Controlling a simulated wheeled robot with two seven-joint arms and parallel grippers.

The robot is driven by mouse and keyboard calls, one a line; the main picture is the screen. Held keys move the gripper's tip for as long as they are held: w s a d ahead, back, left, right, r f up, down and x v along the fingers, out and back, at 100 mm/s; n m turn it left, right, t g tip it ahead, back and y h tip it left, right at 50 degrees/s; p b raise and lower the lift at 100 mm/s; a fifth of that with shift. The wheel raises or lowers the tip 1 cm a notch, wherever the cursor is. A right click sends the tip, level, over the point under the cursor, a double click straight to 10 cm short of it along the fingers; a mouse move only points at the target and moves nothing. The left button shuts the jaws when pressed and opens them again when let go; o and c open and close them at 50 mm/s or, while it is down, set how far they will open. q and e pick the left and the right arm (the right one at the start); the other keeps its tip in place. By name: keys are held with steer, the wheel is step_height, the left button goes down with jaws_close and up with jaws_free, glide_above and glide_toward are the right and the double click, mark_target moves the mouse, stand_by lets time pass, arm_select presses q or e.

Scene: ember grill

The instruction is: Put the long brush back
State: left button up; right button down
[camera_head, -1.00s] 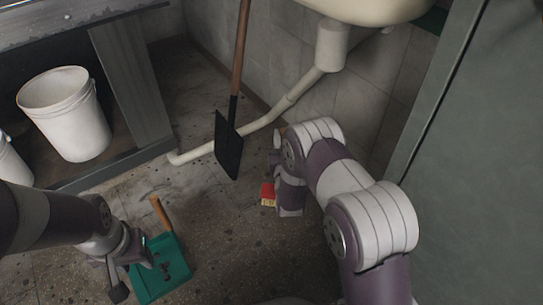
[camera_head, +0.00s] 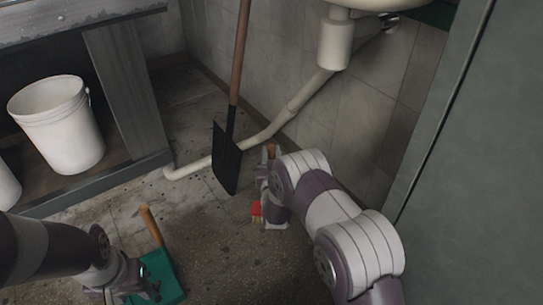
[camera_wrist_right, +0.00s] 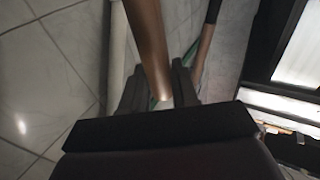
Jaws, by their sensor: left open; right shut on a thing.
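The brush shows in the head view as a small red head (camera_head: 257,211) with pale bristles, low near the floor, and a bit of orange-brown handle (camera_head: 271,151) above. My right gripper (camera_head: 266,182) is mostly hidden by its own arm. In the right wrist view its fingers (camera_wrist_right: 158,90) are shut on the brown handle (camera_wrist_right: 148,45). I cannot tell whether the bristles touch the floor. My left gripper (camera_head: 125,280) is open at the lower left, over the near side of the green dustpan (camera_head: 165,277) and partly covering it.
A black shovel (camera_head: 226,158) with a long wooden handle stands beside the brush. A pale drain pipe (camera_head: 258,138) runs along the wall under the sink (camera_head: 385,4). White buckets (camera_head: 60,125) stand on the shelf at left. A grey-green panel (camera_head: 475,150) bounds the right.

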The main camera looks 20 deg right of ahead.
steer(key=c, duration=0.8)
jaws_free()
steer(key=shift+c, duration=0.2)
steer(key=shift+r, duration=0.2)
steer(key=r+p+v, duration=0.1)
steer(key=p+v, duration=0.5)
steer(key=v, duration=0.6)
step_height(320, 180, up, 4)
steer(key=s+n+g+y, duration=0.15)
steer(key=g+y, duration=0.25)
steer(key=g, duration=0.5)
steer(key=s+d+r+g, duration=0.1)
steer(key=s+r+g, duration=0.2)
steer(key=s, duration=0.7)
steer(key=s+d+r+n+g, duration=0.1)
steer(key=s+r+g, duration=0.2)
steer(key=s, duration=0.8)
steer(key=shift+s+g, duration=0.3)
steer(key=shift+g, duration=0.7)
